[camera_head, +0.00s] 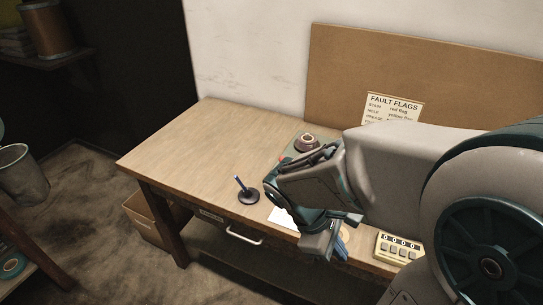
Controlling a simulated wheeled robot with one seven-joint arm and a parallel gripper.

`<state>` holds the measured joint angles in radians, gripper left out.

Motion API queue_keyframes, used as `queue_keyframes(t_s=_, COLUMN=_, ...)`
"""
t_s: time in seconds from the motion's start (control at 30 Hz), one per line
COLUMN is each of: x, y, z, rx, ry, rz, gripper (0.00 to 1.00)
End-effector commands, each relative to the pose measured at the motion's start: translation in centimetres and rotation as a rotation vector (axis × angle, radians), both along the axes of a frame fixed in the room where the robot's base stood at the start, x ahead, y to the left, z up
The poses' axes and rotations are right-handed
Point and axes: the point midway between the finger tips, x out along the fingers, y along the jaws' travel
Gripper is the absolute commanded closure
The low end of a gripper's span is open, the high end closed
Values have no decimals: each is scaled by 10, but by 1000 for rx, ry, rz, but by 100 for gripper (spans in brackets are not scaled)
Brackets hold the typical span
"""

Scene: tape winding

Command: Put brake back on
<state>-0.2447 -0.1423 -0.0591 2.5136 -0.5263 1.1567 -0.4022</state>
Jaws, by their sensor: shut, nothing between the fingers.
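My gripper (319,248) is shut and empty, low over the front edge of the wooden table (190,140). Its fingertips are small and partly hidden by my own arm. Behind my arm, a brown roll (306,143) sits on a greenish base with a small red part (284,160) at its left; most of this device is hidden. I cannot make out the brake in this view. A small blue piece (342,244) shows just right of my gripper, and I cannot tell what it is.
A dark round stand with a blue pen (247,194) is left of my gripper. A white sheet (283,217) lies at the front edge, above the drawer handle (244,236). The table's left part is clear.

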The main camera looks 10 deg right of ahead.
Motion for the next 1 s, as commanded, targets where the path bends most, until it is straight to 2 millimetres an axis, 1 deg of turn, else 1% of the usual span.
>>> queue_keyframes(t_s=0.03, x=2, y=-7, z=-12, rx=-76, ry=114, rz=124, gripper=100)
queue_keyframes(t_s=0.13, x=12, y=-21, z=-18, rx=-227, ry=331, rz=360, gripper=100)
queue_keyframes(t_s=0.2, x=24, y=-28, z=-21, rx=-337, ry=485, rz=519, gripper=100)
queue_keyframes(t_s=0.27, x=37, y=-30, z=-22, rx=-435, ry=619, rz=649, gripper=100)
queue_keyframes(t_s=0.3, x=47, y=-30, z=-23, rx=-503, ry=708, rz=732, gripper=100)
queue_keyframes(t_s=0.37, x=63, y=-27, z=-25, rx=-608, ry=841, rz=852, gripper=100)
queue_keyframes(t_s=0.47, x=93, y=-12, z=-29, rx=-797, ry=1063, rz=1034, gripper=100)
queue_keyframes(t_s=0.5, x=105, y=-3, z=-32, rx=-876, ry=1151, rz=1098, gripper=100)
queue_keyframes(t_s=0.57, x=121, y=12, z=-37, rx=-997, ry=1275, rz=1184, gripper=100)
queue_keyframes(t_s=0.6, x=131, y=24, z=-42, rx=-1076, ry=1352, rz=1233, gripper=100)
queue_keyframes(t_s=0.7, x=150, y=53, z=-53, rx=-1259, ry=1516, rz=1322, gripper=100)
queue_keyframes(t_s=0.83, x=165, y=84, z=-66, rx=-1440, ry=1659, rz=1382, gripper=100)
queue_keyframes(t_s=0.9, x=168, y=95, z=-71, rx=-1503, ry=1703, rz=1397, gripper=100)
queue_keyframes(t_s=1.0, x=171, y=103, z=-75, rx=-1551, ry=1735, rz=1407, gripper=100)
